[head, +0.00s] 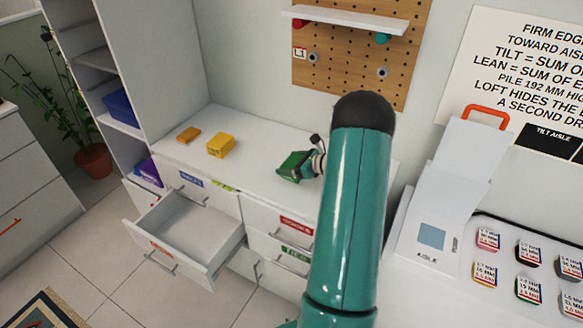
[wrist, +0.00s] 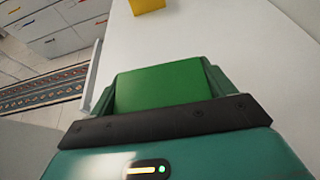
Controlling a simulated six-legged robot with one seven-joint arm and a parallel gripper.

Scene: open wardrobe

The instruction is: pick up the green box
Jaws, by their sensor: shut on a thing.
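The green box (wrist: 160,86) sits between the fingers of my gripper (wrist: 158,90) in the wrist view, filling the space between them. In the head view the green box (head: 291,164) shows at the end of my gripper (head: 298,166), over the white dresser top. My gripper is shut on the box. The box's lower part is hidden, and I cannot tell whether it touches the dresser top or is a little above it.
The white dresser (head: 245,139) has an open, empty drawer (head: 187,231) at its front left. A yellow box (head: 221,146) and a smaller orange box (head: 188,134) lie left on its top. A pegboard (head: 345,55) with a shelf hangs behind. Small labelled blocks (head: 526,252) stand at right.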

